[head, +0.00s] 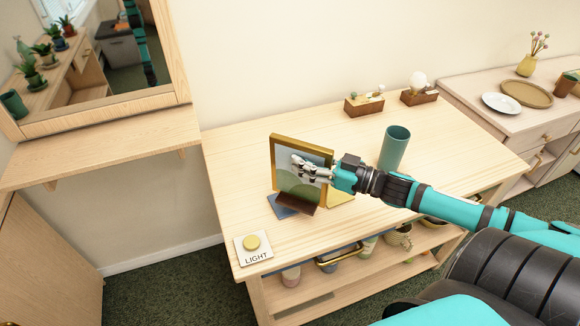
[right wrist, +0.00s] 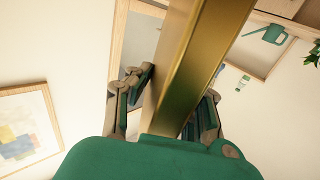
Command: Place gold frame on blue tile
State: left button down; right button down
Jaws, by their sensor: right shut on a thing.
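The gold frame (head: 301,142) stands nearly upright over the work table, with a pale picture inside. My right gripper (head: 308,168) is shut on it and reaches across its face from the right. In the right wrist view the gold edge (right wrist: 205,65) runs between the two fingers (right wrist: 172,105). The blue tile (head: 281,209) lies on the table below the frame's lower left corner, partly hidden. A dark brown piece (head: 298,201) shows at the frame's foot, over the tile's edge. I cannot tell whether the frame touches the tile. My left gripper is not in view.
A yellow tile (head: 342,198) lies just right of the frame, partly hidden. A teal cup (head: 394,148) stands behind my right arm. A light switch plate (head: 253,247) is at the front left corner. Two wooden boxes (head: 364,105) (head: 419,96) stand at the back. The table's left part is clear.

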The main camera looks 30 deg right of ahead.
aim_at(290, 165)
jog(key=w, duration=0.2)
jog(key=w+a, duration=0.1)
jog(key=w, duration=0.1)
jog(key=shift+w+f, duration=0.15)
jog(key=shift+f+p, duration=0.3)
jog(key=shift+f, duration=1.55)
jog(key=c, duration=1.2)
grip_release()
jog(key=shift+f, duration=0.1)
jog(key=v, duration=1.2)
jog(key=shift+b, duration=0.35)
jog(key=shift+a, duration=0.1)
